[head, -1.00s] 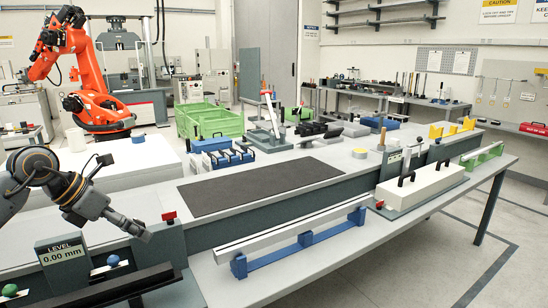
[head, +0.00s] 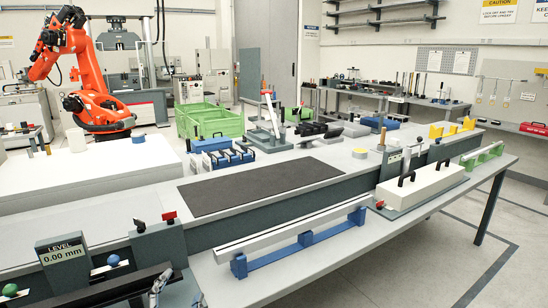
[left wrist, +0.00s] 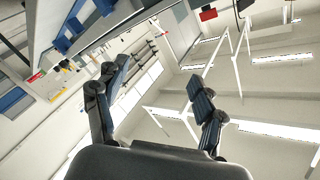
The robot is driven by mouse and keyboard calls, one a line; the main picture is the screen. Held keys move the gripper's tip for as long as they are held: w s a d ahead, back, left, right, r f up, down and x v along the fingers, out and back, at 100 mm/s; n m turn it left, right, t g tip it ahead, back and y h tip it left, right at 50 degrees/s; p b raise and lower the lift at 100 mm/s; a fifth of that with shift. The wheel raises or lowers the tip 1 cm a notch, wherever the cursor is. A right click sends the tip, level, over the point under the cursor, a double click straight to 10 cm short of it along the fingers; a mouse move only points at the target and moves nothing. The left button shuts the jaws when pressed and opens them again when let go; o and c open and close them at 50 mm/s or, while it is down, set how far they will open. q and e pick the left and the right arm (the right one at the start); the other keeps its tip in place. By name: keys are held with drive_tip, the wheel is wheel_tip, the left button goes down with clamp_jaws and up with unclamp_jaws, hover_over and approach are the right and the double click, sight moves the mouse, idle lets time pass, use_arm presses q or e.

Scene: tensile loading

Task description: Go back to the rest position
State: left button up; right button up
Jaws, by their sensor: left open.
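My left gripper (left wrist: 160,82) shows large in the left wrist view, its two dark jointed fingers spread apart with nothing between them. In the head view only a small part of my left gripper (head: 160,284) shows at the bottom edge, in front of the dark rail, and the rest is out of frame. The level display (head: 63,254) reads 0.00 mm at the lower left. My right gripper is in neither view.
The long grey bench (head: 345,158) carries a dark mat (head: 265,186), and a silver bar (head: 290,229) rests on blue supports along its front. A white block (head: 422,184) stands further right. An orange robot arm (head: 92,75) and green crates (head: 210,122) stand behind.

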use_arm(q)
drive_tip(key=s+a+f+n+g+y, duration=0.25)
drive_tip(key=s+f+n+g, duration=0.35)
drive_tip(key=s+f, duration=0.7)
drive_tip(key=s+d+f+n+g+h, duration=0.1)
drive_tip(key=s+f+g, duration=0.35)
drive_tip(key=s, duration=0.35)
drive_tip(key=s+d+f+g+h, duration=0.1)
drive_tip(key=s+f+g, duration=0.35)
drive_tip(key=s, duration=0.25)
wheel_tip(320, 180, down, 25)
drive_tip(key=s, duration=0.2)
drive_tip(key=s+a+f, duration=0.1)
drive_tip(key=s+f, duration=0.7)
drive_tip(key=s+a+f+g, duration=0.1)
drive_tip(key=s+a+f, duration=0.1)
drive_tip(key=s+f, duration=0.6)
drive_tip(key=shift+s+a+f+g, duration=0.15)
drive_tip(key=shift+a+f+g, duration=0.1)
drive_tip(key=shift+f+g, duration=0.1)
